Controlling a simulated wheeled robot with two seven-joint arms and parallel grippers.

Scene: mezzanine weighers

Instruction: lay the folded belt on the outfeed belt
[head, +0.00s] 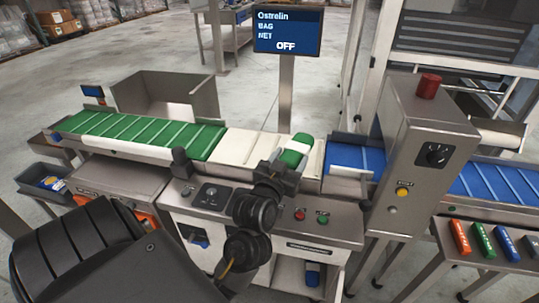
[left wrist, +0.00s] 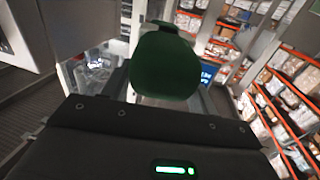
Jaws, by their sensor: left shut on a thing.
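The folded belt (head: 295,151) is a green roll-like bundle with a pale band, held over the white middle belt (head: 257,147). My left gripper (head: 284,170) is shut on its near end. The blue belt, which I take for the outfeed belt (head: 356,157), starts just right of the folded belt and passes through a steel housing. My right gripper is in neither view.
A green ribbed belt (head: 140,132) runs at left. The steel housing (head: 424,150) with a red lamp stands over the blue belt. A display (head: 287,31) reading OFF stands on a post behind. Coloured packets (head: 482,242) lie on a shelf at right.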

